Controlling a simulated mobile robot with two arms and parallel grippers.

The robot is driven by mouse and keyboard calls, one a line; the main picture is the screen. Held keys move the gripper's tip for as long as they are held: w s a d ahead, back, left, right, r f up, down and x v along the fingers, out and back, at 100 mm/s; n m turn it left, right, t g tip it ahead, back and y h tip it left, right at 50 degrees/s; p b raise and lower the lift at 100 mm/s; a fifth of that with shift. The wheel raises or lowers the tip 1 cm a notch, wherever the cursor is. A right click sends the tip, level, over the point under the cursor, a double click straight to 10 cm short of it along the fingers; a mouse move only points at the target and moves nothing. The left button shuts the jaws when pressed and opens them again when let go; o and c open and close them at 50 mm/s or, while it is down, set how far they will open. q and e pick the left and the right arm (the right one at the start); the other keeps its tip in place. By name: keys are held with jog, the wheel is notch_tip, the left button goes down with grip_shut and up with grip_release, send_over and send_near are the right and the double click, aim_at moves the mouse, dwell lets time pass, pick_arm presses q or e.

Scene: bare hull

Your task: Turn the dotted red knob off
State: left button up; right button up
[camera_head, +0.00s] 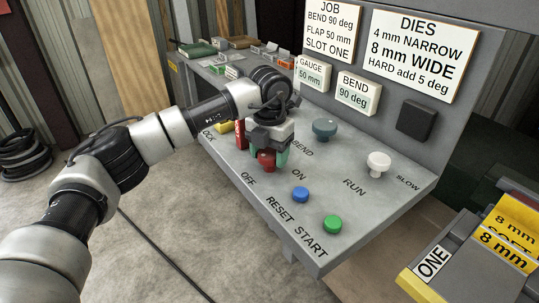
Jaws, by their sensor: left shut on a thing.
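A red knob (266,160) sits on the sloping grey control panel (225,158), between the OFF and ON labels. My left gripper (267,157) is over it, pointing down, with its fingers shut on the red knob. The gripper covers the upper part of the knob, so I cannot make out any dots or its exact pointing. My right gripper is out of view.
On the panel, a blue button (300,194), a green button (332,224), a white RUN knob (378,164) and a grey-blue BEND knob (325,128) stand right of my gripper.

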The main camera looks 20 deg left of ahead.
aim_at(270, 152)
pick_arm(q)
jog(key=shift+r, duration=0.1)
dwell(0.5)
jog(key=o, duration=0.9)
notch_tip(270, 152, up, 11)
jog(key=shift+f+b, duration=0.15)
jog(key=shift+b, duration=0.55)
